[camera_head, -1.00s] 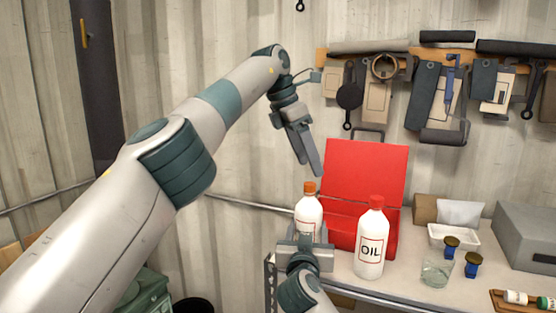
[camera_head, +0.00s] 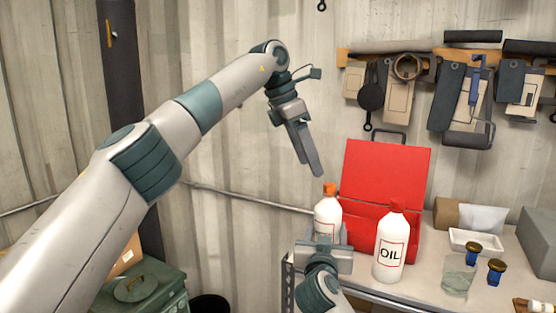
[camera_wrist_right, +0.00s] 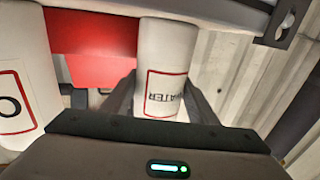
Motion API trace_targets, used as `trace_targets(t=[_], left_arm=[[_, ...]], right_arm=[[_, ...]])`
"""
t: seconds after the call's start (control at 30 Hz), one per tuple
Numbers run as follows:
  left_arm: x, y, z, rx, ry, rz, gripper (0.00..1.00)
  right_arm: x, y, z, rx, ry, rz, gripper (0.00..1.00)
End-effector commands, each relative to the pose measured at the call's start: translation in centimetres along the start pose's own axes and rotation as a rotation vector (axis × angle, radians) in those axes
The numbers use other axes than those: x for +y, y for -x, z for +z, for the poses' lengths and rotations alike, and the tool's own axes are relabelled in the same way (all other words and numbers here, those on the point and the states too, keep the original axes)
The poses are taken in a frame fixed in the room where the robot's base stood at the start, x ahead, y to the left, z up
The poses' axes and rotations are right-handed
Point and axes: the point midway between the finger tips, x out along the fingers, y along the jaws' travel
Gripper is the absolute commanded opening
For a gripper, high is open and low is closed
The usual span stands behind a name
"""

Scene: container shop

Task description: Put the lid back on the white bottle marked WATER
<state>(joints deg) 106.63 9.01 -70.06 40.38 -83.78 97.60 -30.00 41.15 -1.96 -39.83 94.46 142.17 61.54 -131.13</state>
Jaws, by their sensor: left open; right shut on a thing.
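The white WATER bottle (camera_head: 327,216) stands upright at the table's left front, with an orange lid (camera_head: 329,188) on its neck. I cannot tell whether the lid is screwed down or only resting. My right gripper (camera_head: 325,243) is shut on the bottle's body; the bottle (camera_wrist_right: 162,65) shows between its fingers in the right wrist view, with the WATER label upside down. My left gripper (camera_head: 314,166) is open and empty, pointing down, above and slightly left of the lid and apart from it.
A white OIL bottle (camera_head: 391,248) with an orange-red cap stands close on the right. An open red box (camera_head: 385,180) is behind both. A glass (camera_head: 458,277), blue items with brown tops (camera_head: 495,271) and a white tray (camera_head: 474,243) are farther right. Tools hang on the wall.

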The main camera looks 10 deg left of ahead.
Motion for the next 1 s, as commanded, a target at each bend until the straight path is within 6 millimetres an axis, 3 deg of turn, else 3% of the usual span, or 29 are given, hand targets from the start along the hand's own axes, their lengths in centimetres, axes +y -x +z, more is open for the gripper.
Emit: trace_targets(t=[0.43,0.9,0.93,1.0], left_arm=[[0.1,2.4,-5.6,-0.001,0.001,0.000,0.64],[0.0,2.7,-6.5,0.000,0.000,0.000,0.64],[0.0,2.7,-6.5,0.000,0.000,0.000,0.64],[0.0,2.7,-6.5,0.000,0.000,0.000,0.64]], right_arm=[[0.0,0.0,0.0,0.001,0.000,0.000,0.00],[0.0,0.0,-0.1,0.001,0.000,0.000,0.00],[0.0,0.0,-0.1,0.001,0.000,0.000,0.58],[0.0,0.0,-0.1,0.001,0.000,0.000,0.75]])
